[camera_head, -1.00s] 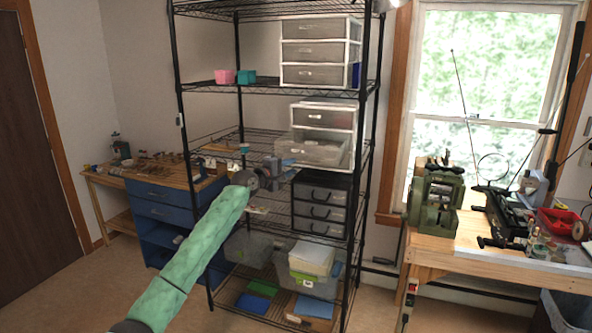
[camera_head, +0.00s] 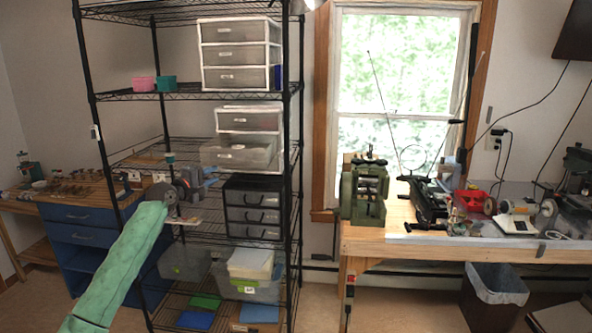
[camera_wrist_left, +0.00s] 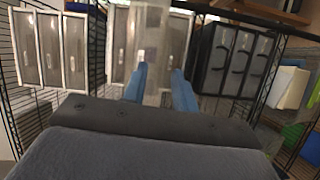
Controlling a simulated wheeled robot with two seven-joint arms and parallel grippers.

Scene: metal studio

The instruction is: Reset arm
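My left arm, in a green sleeve, comes in from the bottom left in the head view. Its gripper (camera_head: 208,178) is in front of the black wire shelf rack (camera_head: 290,110), beside the black drawer unit. In the left wrist view the two blue fingers (camera_wrist_left: 160,88) are apart, with nothing clearly held between them. Drawer units and rack wires show beyond the fingers. Whether the fingers touch the rack cannot be told. My right arm and gripper are not in view.
The rack holds white drawer units (camera_head: 238,55), a black drawer unit (camera_head: 252,208), and pink (camera_head: 144,84) and teal (camera_head: 166,84) containers. A blue cabinet (camera_head: 85,235) stands left. A wooden workbench (camera_head: 400,240) with machines and a grey bin (camera_head: 495,290) are right.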

